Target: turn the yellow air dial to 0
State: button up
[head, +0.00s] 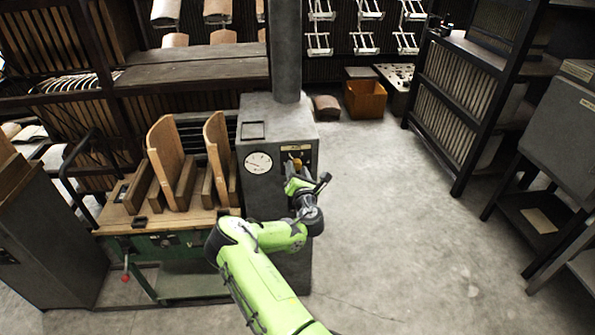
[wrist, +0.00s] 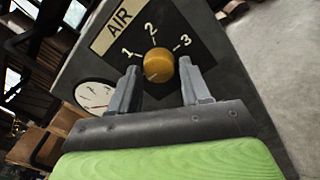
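The yellow air dial (wrist: 159,63) is a round knob on a dark plate (wrist: 208,52) in the wrist view. An AIR label and the numbers 1, 2 and 3 show around it; no 0 can be read. A faint mark shows on the knob's lower left, but its exact setting is unclear. In the head view the dial (head: 297,163) is small and partly behind my gripper (head: 296,178).
The dial is on a grey cabinet (head: 270,118) with a white round gauge (head: 258,163) to its left and a thick pipe (head: 287,50) above. A wooden-topped bench (head: 120,218) with upright boards adjoins it. Open floor (head: 390,220) lies to the right.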

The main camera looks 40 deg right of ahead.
jog(key=shift+o, duration=1)
jog(key=shift+s, duration=0.2)
jog(key=b+v, duration=1.5)
jog(key=shift+s+a, duration=0.15)
jog(key=shift+a, duration=0.05)
